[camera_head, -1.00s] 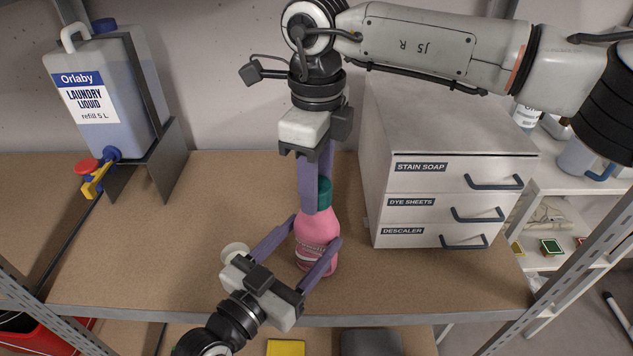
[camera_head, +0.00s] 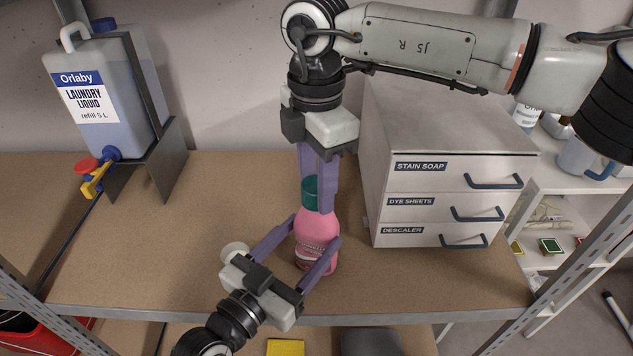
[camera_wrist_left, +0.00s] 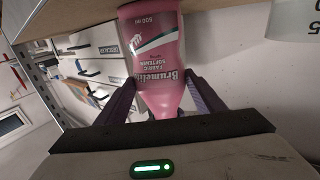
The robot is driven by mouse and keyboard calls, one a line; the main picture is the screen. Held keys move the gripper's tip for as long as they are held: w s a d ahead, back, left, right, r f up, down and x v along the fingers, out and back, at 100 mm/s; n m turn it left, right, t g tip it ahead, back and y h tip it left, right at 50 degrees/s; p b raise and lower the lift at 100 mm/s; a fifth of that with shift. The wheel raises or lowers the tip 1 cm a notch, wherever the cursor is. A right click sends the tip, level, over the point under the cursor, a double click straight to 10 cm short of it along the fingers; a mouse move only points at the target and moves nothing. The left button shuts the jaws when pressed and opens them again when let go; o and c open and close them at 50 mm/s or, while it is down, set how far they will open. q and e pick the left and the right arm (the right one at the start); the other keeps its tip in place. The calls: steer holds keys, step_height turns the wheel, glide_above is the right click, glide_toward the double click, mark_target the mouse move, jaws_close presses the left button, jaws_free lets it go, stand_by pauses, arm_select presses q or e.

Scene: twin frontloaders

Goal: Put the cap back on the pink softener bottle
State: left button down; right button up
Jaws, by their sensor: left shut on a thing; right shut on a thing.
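The pink softener bottle (camera_head: 317,232) stands upright near the front of the shelf board. My left gripper (camera_head: 318,250) is shut on its body from the front left. The bottle also shows in the left wrist view (camera_wrist_left: 157,62), upside down in the picture, between the two fingers. The green cap (camera_head: 310,192) is at the top of the bottle's neck. My right gripper (camera_head: 319,198) comes from above and is shut on the cap, its fingers partly covering it. Whether the cap is fully seated cannot be told, as the neck is partly hidden.
A white drawer unit (camera_head: 447,210) stands just right of the bottle. A laundry liquid canister (camera_head: 110,110) with a red and yellow tap sits in a stand at the left. The board (camera_head: 150,260) between is clear.

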steer(key=shift+m, duration=0.5)
steer(key=o, duration=1.2)
steer(key=shift+r, duration=2.3)
steer(key=shift+c, duration=0.5)
